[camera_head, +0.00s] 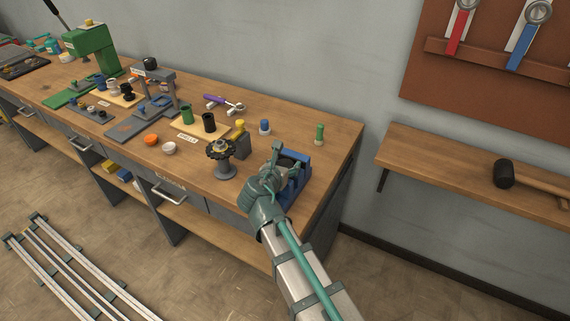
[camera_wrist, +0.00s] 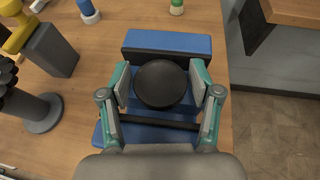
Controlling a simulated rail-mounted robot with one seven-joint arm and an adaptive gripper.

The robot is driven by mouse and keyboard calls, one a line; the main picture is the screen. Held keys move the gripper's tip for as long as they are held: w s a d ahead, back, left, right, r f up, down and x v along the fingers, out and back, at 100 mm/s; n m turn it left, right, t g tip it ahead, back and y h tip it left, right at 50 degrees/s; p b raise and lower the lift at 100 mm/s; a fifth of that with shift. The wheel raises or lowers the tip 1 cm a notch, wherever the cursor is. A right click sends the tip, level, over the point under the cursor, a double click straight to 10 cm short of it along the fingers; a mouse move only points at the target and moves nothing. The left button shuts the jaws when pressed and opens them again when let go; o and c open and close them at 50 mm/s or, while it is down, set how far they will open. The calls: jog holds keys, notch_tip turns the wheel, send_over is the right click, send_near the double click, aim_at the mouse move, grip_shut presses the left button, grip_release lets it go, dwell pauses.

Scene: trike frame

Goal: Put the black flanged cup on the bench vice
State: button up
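The black flanged cup (camera_wrist: 161,84) shows in the wrist view as a round black disc, over the blue bench vice (camera_wrist: 165,42). The cup lies between the two fingers of my gripper (camera_wrist: 163,80), one finger close on each side. I cannot tell whether the fingers touch it, or whether the cup rests on the vice or is just above it. In the head view, my gripper (camera_head: 288,163) is at the blue vice (camera_head: 295,185) near the bench's right end and hides much of it and the cup.
A grey spool-shaped stand with a dark toothed top (camera_head: 222,160) is left of my gripper. A grey block with a yellow piece (camera_head: 240,145), a blue-topped piece (camera_head: 264,127) and a green-topped piece (camera_head: 319,134) stand behind. A wall shelf with a mallet (camera_head: 505,173) is at right.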

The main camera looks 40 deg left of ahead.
jog(key=shift+o, duration=0.5)
jog(key=shift+r, duration=0.1)
jog(key=shift+s+r, duration=0.1)
jog(key=b+v, duration=0.1)
jog(key=v, duration=1)
jog(key=shift+s+d+r+b, duration=0.1)
jog(key=shift+s+r+b, duration=0.05)
jog(key=shift+s+b, duration=0.2)
